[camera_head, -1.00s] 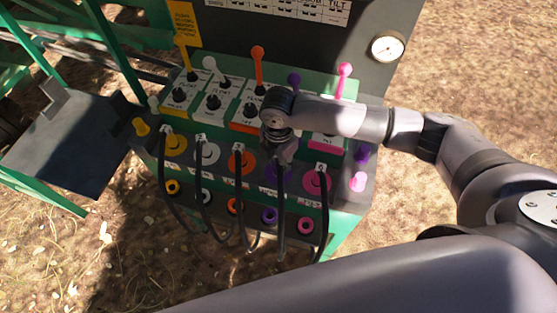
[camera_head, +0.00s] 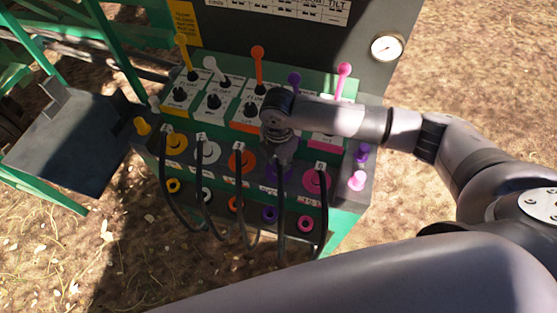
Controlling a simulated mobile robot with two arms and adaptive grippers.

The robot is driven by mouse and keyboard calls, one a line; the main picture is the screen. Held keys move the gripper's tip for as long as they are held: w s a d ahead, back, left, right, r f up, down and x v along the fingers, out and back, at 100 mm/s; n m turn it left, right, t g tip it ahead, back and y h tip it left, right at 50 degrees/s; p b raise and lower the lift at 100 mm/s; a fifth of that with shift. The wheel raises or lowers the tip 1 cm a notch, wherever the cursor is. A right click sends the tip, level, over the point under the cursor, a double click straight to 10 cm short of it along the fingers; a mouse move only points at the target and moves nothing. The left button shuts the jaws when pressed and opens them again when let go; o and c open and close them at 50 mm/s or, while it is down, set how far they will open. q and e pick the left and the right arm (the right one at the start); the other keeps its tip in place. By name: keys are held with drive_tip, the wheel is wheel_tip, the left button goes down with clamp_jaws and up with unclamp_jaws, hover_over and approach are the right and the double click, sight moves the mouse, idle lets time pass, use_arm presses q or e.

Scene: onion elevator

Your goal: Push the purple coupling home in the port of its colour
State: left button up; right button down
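My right arm reaches in from the right, and its gripper (camera_head: 281,150) points down in front of the purple port (camera_head: 272,172), covering much of it. The purple coupling is hidden behind or between the fingers; a black hose (camera_head: 281,215) hangs down from just below them. I cannot tell whether the fingers are shut on the coupling or how deep it sits. Below is a purple ring (camera_head: 270,214) in the lower row. The purple lever (camera_head: 294,79) stands above, behind my wrist. My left gripper is not in view.
Yellow (camera_head: 175,143), white (camera_head: 207,153), orange (camera_head: 242,161) and pink (camera_head: 316,180) ports flank it, with black hoses hanging close by. Coloured levers rise behind. Purple (camera_head: 362,153) and pink (camera_head: 356,181) caps sit at the right edge. A gauge (camera_head: 387,48) is at upper right.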

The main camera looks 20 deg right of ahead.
drive_tip(key=shift+f+p, duration=0.65)
drive_tip(key=shift+p, duration=0.4)
idle(3.2)
idle(0.4)
drive_tip(key=c, duration=1.3)
unclamp_jaws()
drive_tip(key=shift+o, duration=0.3)
drive_tip(key=o, duration=0.4)
drive_tip(key=shift+c, duration=0.2)
drive_tip(key=shift+r, duration=0.15)
drive_tip(key=shift+r+p, duration=3.45)
drive_tip(key=shift+p, duration=0.35)
